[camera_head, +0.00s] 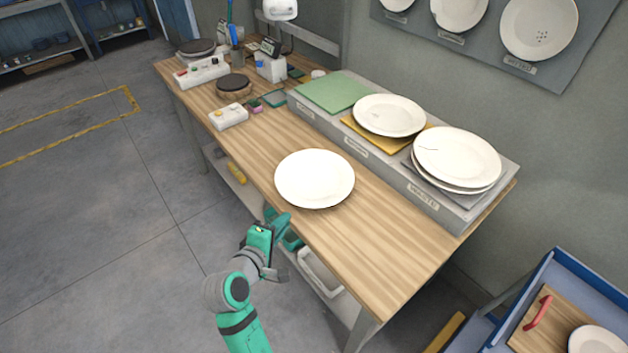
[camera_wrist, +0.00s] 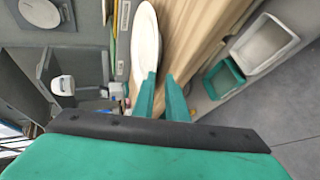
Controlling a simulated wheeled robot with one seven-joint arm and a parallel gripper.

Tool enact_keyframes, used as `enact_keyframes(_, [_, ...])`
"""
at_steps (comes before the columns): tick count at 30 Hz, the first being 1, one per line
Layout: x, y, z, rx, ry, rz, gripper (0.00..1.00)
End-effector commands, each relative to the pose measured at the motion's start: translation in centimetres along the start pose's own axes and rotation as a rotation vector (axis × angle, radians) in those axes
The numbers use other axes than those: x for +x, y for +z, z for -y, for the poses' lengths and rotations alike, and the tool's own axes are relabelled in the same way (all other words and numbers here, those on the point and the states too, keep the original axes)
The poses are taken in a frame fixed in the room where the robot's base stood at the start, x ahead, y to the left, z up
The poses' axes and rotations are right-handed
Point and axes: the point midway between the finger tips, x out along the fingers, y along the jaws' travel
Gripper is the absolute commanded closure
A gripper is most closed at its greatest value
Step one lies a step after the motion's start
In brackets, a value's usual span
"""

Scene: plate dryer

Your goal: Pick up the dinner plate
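A white dinner plate (camera_head: 315,178) lies flat on the front part of the wooden workbench (camera_head: 390,245), close to its front edge. In the wrist view a white plate (camera_wrist: 146,45) shows edge-on, just ahead of the fingertips. My gripper (camera_head: 284,223) is at the bench's front edge, below and a little left of the plate in the head view. The wrist view shows the two teal fingers (camera_wrist: 161,76) apart with nothing held between them. I cannot tell from the wrist view whether a finger touches the plate's rim.
A grey raised stand (camera_head: 420,195) at the back holds a green pad, a plate on a yellow pad (camera_head: 390,115) and stacked plates (camera_head: 457,158). A white switch box (camera_head: 229,117) stands left. Bins (camera_wrist: 267,45) sit on the shelf below. A blue cart (camera_head: 560,285) stands lower right.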

Motion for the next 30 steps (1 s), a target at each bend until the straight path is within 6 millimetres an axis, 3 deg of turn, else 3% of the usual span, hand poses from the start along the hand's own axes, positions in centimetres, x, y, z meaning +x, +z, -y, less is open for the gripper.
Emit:
enact_keyframes(4, [0.7,-0.1,-0.9,-0.013,0.004,0.017,0.88])
enact_keyframes(12, [4.5,-0.1,-0.8,-0.014,0.003,0.016,0.88])
enact_keyframes(20, [6.2,0.0,-0.8,-0.014,0.003,0.014,0.88])
enact_keyframes(30, [10.2,0.0,-0.9,-0.015,0.002,0.008,0.88])
